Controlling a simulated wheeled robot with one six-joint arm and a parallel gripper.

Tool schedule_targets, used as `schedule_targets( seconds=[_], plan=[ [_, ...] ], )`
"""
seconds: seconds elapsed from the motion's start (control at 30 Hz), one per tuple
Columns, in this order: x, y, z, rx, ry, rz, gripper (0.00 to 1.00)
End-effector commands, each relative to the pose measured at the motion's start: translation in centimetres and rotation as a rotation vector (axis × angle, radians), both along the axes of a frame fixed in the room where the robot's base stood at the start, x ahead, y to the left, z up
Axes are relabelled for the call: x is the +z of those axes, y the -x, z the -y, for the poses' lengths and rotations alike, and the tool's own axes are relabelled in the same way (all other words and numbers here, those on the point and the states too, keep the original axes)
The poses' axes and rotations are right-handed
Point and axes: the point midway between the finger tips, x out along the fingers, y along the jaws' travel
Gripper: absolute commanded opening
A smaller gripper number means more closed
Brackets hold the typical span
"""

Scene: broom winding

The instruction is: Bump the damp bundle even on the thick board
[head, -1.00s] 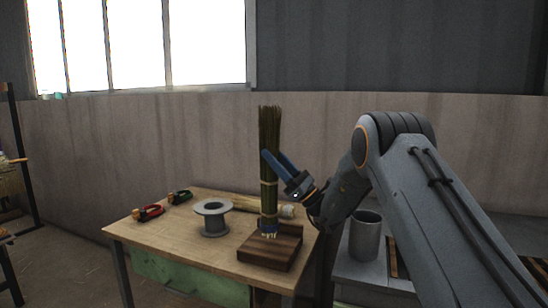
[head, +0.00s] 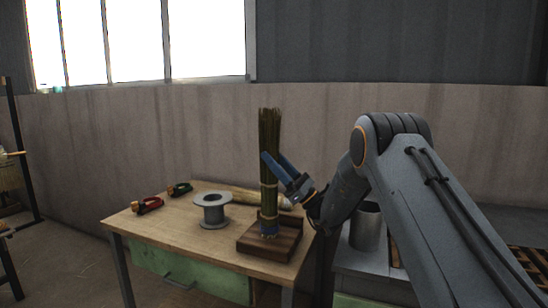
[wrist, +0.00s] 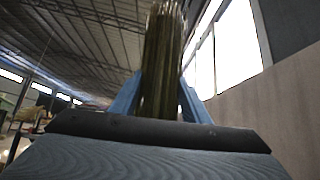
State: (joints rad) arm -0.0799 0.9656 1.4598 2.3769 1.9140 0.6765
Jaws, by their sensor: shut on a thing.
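The bundle (head: 269,140) is a tall sheaf of greenish-brown stalks, held upright with a pale tie around its middle and a blue band near its foot. Its foot is at the thick board (head: 284,247), a dark brown wooden block on the workbench; I cannot tell whether it touches. My gripper (head: 271,165) is shut on the bundle around its middle, from the right. In the wrist view the bundle (wrist: 163,60) rises between the two blue fingers (wrist: 160,98). Its lower part is hidden there.
A grey spool (head: 211,212) stands left of the board on the workbench (head: 190,245). A pale wooden handle (head: 245,196) lies behind the bundle. A grey metal cup (head: 366,228) stands right, beyond the bench.

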Motion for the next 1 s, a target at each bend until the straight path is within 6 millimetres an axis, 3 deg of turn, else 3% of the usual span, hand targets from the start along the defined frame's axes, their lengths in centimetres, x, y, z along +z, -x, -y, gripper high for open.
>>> schedule_targets(
  seconds=[0.23, 0.5, 1.0],
  plan=[
    [-1.5, 0.0, 0.0, 0.001, -0.001, 0.000, 0.26],
    [-1.1, 0.0, 0.0, 0.001, 0.000, 0.001, 0.26],
    [3.0, 0.1, 0.0, 0.001, 0.000, 0.002, 0.26]
  ],
)
